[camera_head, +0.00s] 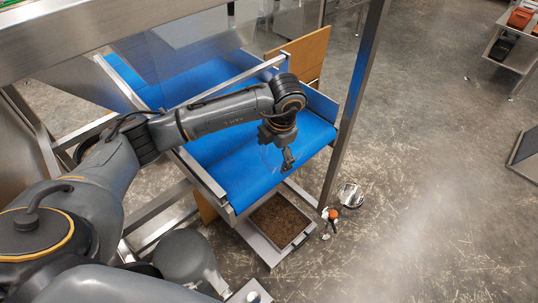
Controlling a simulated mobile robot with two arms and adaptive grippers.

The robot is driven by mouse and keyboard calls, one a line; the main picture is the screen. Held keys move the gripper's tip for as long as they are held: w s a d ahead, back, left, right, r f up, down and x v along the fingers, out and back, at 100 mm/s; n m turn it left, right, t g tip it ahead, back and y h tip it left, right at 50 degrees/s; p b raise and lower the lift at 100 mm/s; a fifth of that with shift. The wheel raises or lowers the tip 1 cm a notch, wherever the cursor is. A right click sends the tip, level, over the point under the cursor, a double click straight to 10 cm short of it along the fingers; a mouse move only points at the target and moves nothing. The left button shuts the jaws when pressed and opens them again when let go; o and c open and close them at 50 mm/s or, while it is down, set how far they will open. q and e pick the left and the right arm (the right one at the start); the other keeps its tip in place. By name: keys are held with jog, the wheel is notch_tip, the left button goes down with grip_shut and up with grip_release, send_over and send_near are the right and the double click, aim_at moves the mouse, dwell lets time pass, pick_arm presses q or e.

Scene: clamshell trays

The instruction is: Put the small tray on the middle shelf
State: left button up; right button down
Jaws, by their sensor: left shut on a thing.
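My left gripper (288,163) hangs over the right end of the blue conveyor belt (250,182), pointing down. It is shut on a clear, see-through thing, seemingly the small tray (269,157), whose faint outline shows just left of the fingers. The tray's full shape is hard to make out, and I cannot tell whether it touches the belt. A metal shelf rack (512,52) stands at the far upper right, partly cut off; I cannot tell which level is the middle shelf. My right gripper is not in view.
A metal post (352,105) rises close to the right of my left gripper. A bin of brown material (279,220) sits below the belt's end. An orange container (520,17) is on the far rack. The concrete floor to the right is mostly open.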

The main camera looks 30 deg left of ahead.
aim_at(270, 157)
pick_arm(q)
jog(key=f, duration=0.1)
jog(key=w+a+f, duration=0.1)
jog(key=w+a+f+p, duration=0.1)
jog(key=shift+f, duration=0.2)
jog(key=f, duration=0.2)
jog(key=f+p, duration=0.1)
jog(key=shift+w+a+f, duration=0.1)
jog(key=shift+w+a, duration=0.05)
jog(key=shift+a, duration=0.1)
jog(key=shift+f, duration=0.2)
jog(key=shift+f, duration=0.2)
jog(key=o, duration=0.5)
